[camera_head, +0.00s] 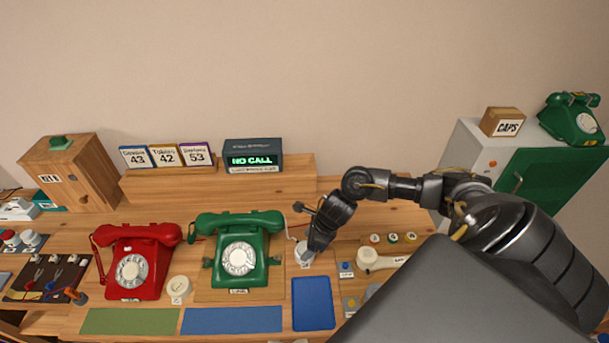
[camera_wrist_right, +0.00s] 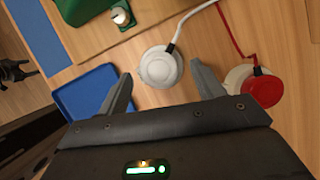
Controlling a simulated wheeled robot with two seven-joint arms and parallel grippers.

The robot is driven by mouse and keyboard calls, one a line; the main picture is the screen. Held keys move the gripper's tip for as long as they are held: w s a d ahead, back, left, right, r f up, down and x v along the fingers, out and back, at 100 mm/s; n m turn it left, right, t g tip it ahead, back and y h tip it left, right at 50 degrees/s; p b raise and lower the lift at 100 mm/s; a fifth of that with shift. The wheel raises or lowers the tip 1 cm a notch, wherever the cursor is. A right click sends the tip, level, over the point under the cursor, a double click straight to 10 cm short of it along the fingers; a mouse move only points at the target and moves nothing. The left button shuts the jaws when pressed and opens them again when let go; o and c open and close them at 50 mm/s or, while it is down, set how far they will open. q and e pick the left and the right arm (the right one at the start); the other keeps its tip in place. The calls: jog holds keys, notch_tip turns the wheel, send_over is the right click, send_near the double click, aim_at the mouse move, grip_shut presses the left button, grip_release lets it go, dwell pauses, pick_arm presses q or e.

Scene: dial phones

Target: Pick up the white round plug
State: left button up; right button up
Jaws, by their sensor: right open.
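The white round plug (camera_head: 304,254) stands on the wooden table just right of the green dial phone (camera_head: 239,255). In the right wrist view the plug (camera_wrist_right: 158,68) shows as a white disc with a white cable leading up. My right gripper (camera_head: 313,246) is open and reaches down over the plug, partly covering it in the head view. In the right wrist view the fingers of my right gripper (camera_wrist_right: 161,74) are on either side of the plug, with gaps visible and nothing held. My left gripper is not recognisable in either view.
A red plug (camera_wrist_right: 268,87) with a red cable lies close to the right finger, by a cream round piece (camera_wrist_right: 238,78). A blue tray (camera_head: 313,303) lies in front of the plug. A red phone (camera_head: 134,262) stands left. A cream handset-like object (camera_head: 368,258) lies right.

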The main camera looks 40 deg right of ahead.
jog(key=shift+w+a+f, duration=0.15)
jog(key=shift+f, duration=0.5)
jog(key=c, duration=1)
pick_arm(q)
jog(key=shift+s+r, duration=0.15)
jog(key=shift+s, duration=0.1)
pick_arm(e)
jog(key=shift+r, duration=0.1)
